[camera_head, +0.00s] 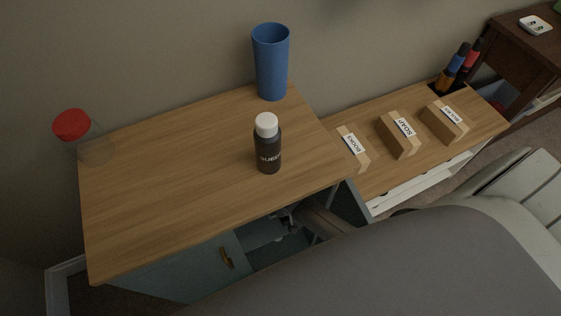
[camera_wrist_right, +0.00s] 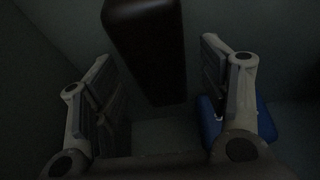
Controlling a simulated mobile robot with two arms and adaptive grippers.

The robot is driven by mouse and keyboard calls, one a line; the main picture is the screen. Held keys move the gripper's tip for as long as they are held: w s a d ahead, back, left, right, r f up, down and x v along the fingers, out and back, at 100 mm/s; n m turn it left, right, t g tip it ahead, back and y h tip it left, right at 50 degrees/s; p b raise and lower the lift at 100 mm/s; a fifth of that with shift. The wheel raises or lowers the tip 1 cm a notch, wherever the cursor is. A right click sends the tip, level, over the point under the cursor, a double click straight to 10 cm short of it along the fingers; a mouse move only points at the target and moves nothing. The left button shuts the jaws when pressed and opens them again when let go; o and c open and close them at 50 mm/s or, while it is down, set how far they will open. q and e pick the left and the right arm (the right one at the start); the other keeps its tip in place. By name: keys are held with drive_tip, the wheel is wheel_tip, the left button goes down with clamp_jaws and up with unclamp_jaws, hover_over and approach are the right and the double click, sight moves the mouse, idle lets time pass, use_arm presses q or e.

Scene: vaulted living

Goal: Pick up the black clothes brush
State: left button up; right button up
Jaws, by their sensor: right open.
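A long dark block-like object, which looks like the black clothes brush (camera_wrist_right: 146,45), shows in the right wrist view at the upper middle. My right gripper (camera_wrist_right: 157,68) is open, with one finger on each side of the brush's near end. I cannot tell whether either finger touches it. In the head view, part of what looks like my right gripper shows inside the open teal cabinet (camera_head: 190,268), under the wooden top. The brush is hidden there. My left gripper is not in view.
A blue object (camera_wrist_right: 266,122) lies behind the right-hand finger. On the cabinet top (camera_head: 160,190) stand a dark bottle (camera_head: 267,155), a blue cup (camera_head: 271,65) and a red-lidded clear jar (camera_head: 72,125). An open door (camera_head: 354,205) borders the opening. Labelled boxes (camera_head: 400,135) sit on the lower shelf unit.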

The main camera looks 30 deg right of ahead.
drive_tip(key=shift+w+f, duration=0.2)
drive_tip(key=shift+f, duration=0.25)
drive_tip(key=shift+f, duration=0.25)
idle(0.3)
drive_tip(key=c, duration=1.1)
drive_tip(key=shift+c, duration=0.2)
